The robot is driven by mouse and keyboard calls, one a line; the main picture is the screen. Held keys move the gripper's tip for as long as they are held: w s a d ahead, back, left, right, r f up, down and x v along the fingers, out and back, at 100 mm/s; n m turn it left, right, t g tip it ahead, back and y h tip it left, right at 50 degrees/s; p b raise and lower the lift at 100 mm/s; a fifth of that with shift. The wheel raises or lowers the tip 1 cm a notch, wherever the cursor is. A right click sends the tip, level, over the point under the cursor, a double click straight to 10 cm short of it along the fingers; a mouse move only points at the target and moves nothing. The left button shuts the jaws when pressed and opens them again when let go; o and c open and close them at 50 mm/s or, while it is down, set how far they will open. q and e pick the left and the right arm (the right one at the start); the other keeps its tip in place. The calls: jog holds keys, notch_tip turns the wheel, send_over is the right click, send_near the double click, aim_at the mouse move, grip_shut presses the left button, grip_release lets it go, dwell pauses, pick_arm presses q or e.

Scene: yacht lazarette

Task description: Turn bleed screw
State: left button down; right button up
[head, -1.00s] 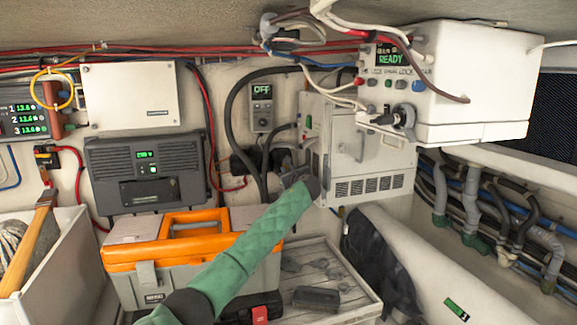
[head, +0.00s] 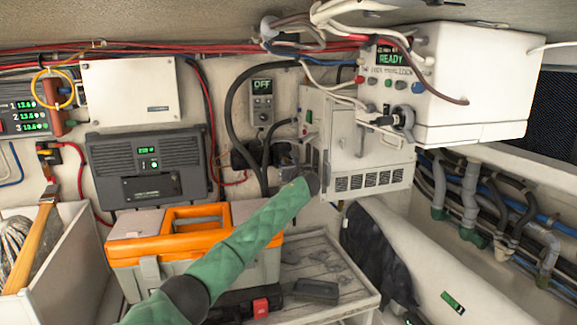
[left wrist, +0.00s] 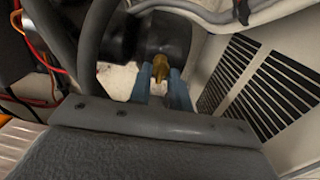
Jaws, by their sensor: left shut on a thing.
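The brass bleed screw (left wrist: 160,67) shows in the left wrist view, below a dark rounded fitting (left wrist: 163,38). The blue-grey fingers of my left gripper (left wrist: 160,88) are around it, one on each side, and shut on it. In the head view my left gripper (head: 289,172) is at the lower left side of the white vented unit (head: 368,150), mostly hidden behind my green-sleeved arm. The screw cannot be made out in the head view. My right gripper is in neither view.
An orange and grey toolbox (head: 190,238) stands below my left arm. Dark hoses (head: 230,110) and cables run close beside the left gripper. A grey charger (head: 147,168) hangs on the wall at left.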

pick_arm(q)
jog(key=shift+f, duration=0.3)
jog(key=c, duration=1.4)
grip_release()
jog(key=shift+c, duration=0.2)
jog(key=shift+o, duration=0.7)
jog(key=shift+r, duration=0.15)
jog(key=b+v, duration=0.4)
jog(key=v, duration=0.3)
jog(key=shift+s+d, duration=0.15)
jog(key=shift+s, duration=0.2)
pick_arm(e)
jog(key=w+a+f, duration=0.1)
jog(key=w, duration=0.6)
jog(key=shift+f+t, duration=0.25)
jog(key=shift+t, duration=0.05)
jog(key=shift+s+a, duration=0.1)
